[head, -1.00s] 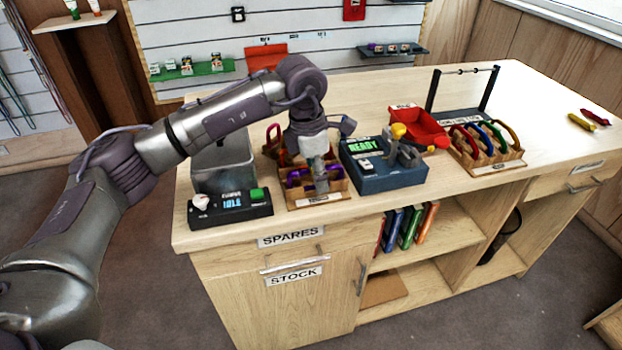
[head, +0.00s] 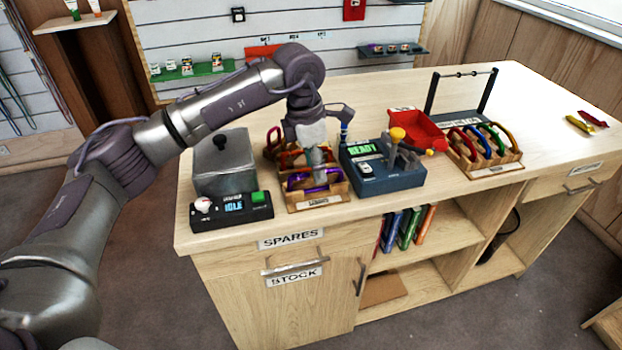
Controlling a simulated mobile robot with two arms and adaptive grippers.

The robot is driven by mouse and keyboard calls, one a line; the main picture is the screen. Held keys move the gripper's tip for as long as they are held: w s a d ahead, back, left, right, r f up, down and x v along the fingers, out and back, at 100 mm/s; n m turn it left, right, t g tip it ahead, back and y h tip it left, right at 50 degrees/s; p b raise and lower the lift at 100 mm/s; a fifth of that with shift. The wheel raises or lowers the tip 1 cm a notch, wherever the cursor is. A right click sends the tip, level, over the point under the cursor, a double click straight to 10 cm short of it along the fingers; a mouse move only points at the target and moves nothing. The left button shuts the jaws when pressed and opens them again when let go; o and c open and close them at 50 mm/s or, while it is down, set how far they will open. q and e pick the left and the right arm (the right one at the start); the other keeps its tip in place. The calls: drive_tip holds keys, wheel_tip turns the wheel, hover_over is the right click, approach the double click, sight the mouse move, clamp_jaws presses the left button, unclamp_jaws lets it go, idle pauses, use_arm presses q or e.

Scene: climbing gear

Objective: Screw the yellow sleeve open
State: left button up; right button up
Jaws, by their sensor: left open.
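My left gripper (head: 320,178) points down into the front wooden rack (head: 318,203) on the counter. It is open, with its fingers beside a purple carabiner (head: 301,181) there; I cannot tell whether they touch it. A yellow sleeve cannot be made out clearly; the gripper may hide it. A blue tester box (head: 383,181) reading "READY", with a yellow knob (head: 397,133) and a grey clamp, stands just right of the gripper. My right gripper is not in view.
A metal bin (head: 224,165) and a black panel reading "IDLE" (head: 233,207) stand left of the rack. A red tray (head: 418,127), another carabiner rack (head: 487,148) and a black bar stand (head: 462,95) are at right. The counter's right part is mostly clear.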

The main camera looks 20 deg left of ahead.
use_arm(q)
drive_tip(key=shift+s+d+f, duration=0.1)
drive_tip(key=shift+s+d, duration=0.25)
drive_tip(key=shift+s, duration=0.2)
idle(0.4)
drive_tip(key=shift+f, duration=0.1)
drive_tip(key=shift+f+b, duration=1.2)
drive_tip(key=shift+f, duration=0.1)
drive_tip(key=shift+w+a, duration=0.4)
drive_tip(key=shift+w, duration=0.2)
drive_tip(key=shift+r, duration=0.1)
drive_tip(key=shift+r+p, duration=0.8)
drive_tip(key=shift+r, duration=0.6)
